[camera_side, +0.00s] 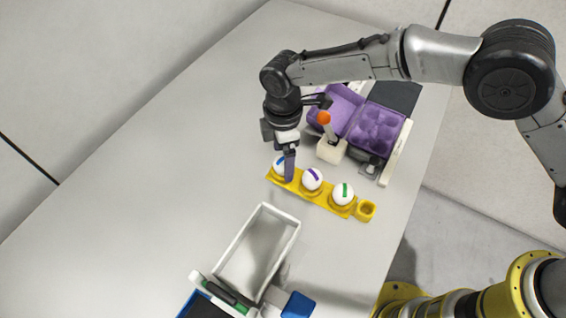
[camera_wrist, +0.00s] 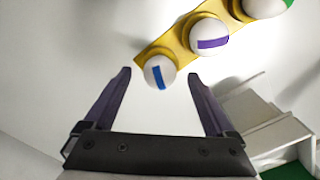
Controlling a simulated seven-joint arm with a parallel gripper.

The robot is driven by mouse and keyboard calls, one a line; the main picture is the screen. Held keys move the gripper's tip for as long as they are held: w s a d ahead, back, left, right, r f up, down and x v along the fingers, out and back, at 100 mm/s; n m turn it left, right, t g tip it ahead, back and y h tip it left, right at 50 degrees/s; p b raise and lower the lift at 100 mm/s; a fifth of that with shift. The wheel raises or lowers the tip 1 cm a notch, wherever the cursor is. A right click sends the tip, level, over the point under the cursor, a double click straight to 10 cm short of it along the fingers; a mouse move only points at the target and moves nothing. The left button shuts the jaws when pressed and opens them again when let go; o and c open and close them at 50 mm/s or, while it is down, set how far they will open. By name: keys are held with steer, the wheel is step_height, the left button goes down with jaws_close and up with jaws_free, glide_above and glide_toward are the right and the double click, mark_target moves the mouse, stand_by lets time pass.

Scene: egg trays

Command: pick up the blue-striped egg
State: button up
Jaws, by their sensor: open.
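The blue-striped egg (camera_wrist: 159,72) is white with a blue stripe and sits at the end of a yellow holder (camera_wrist: 172,45). In the side view the same egg (camera_side: 278,164) is at the holder's left end, partly hidden by my gripper. My gripper (camera_side: 289,176) points down there. In the wrist view my gripper (camera_wrist: 160,80) is open, its two dark fingers apart, with the egg showing between and slightly beyond the tips. Nothing is held. I cannot tell whether a finger touches the egg.
A purple-striped egg (camera_side: 312,179) and a green-striped egg (camera_side: 343,194) sit in the same holder. A purple egg carton (camera_side: 396,113) and a white block with an orange-topped post (camera_side: 332,149) stand behind. A grey-white tray (camera_side: 291,236) is in front. The table's left side is clear.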

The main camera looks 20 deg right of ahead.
steer(key=shift+f, duration=0.75)
steer(key=shift+c, duration=0.3)
steer(key=c, duration=0.8)
steer(key=shift+r, duration=0.1)
steer(key=shift+c, duration=0.2)
